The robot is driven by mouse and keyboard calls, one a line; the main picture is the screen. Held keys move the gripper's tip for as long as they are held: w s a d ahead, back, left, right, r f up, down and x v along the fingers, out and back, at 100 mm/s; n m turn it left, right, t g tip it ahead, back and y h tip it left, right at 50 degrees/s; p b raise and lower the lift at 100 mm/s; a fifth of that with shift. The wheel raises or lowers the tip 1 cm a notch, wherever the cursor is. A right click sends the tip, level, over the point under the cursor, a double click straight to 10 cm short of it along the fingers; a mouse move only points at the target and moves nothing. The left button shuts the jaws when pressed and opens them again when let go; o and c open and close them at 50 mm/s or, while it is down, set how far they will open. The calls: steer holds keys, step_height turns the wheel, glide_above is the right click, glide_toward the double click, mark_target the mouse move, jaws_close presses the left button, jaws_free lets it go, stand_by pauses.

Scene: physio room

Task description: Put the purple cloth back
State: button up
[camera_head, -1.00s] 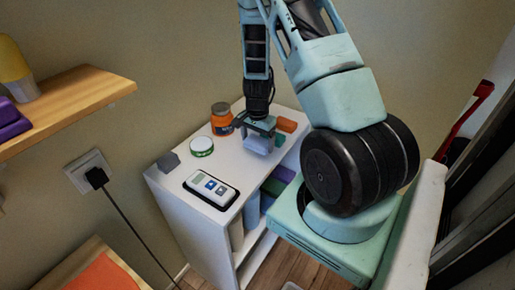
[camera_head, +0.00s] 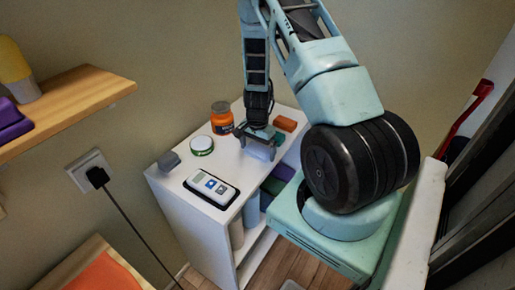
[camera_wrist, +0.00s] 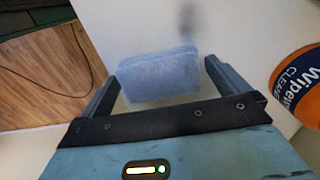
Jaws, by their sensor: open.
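A pale blue-lavender folded block (camera_head: 260,151), perhaps a cloth or sponge, is on the white shelf unit's top (camera_head: 222,172). My gripper (camera_head: 262,141) is over it, pointing down and open. In the wrist view the block (camera_wrist: 158,76) lies between the two spread fingers (camera_wrist: 158,82), with a gap visible at the right finger; contact on the left I cannot tell. A purple folded item (camera_head: 273,187) sits inside the unit, below the top. Another dark purple item (camera_head: 12,122) lies on the wooden wall shelf at left.
Near my gripper stand an orange wipes tub (camera_head: 221,118), which is close at right in the wrist view (camera_wrist: 298,85), and an orange block (camera_head: 285,123). A green-rimmed jar (camera_head: 202,145), a grey lump (camera_head: 169,161) and a white device (camera_head: 211,188) are also on top.

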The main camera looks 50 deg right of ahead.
mark_target(258, 149)
step_height(258, 149, up, 12)
steer(key=b, duration=0.2)
steer(key=a+r+n+y, duration=0.1)
steer(key=a+r+n, duration=0.2)
steer(key=a, duration=0.5)
steer(key=w+a+r+n, duration=0.15)
steer(key=a+n, duration=0.25)
steer(key=a, duration=0.4)
steer(key=a+r+n+y, duration=0.1)
steer(key=a+r+n, duration=0.2)
steer(key=a, duration=0.4)
steer(key=s+a+r+n, duration=0.3)
steer(key=s+a+n, duration=0.4)
steer(key=s+a, duration=0.1)
steer(key=s+a+r+n+h, duration=0.1)
steer(key=s+a+r+n, duration=0.2)
steer(key=s+a+n, duration=0.5)
steer(key=s+a, duration=0.1)
steer(key=s, duration=0.1)
steer(key=shift+s+a, duration=0.3)
steer(key=shift+s, duration=0.05)
steer(key=shift+r, duration=0.1)
steer(key=shift+f+b, duration=0.6)
steer(key=shift+b, duration=0.05)
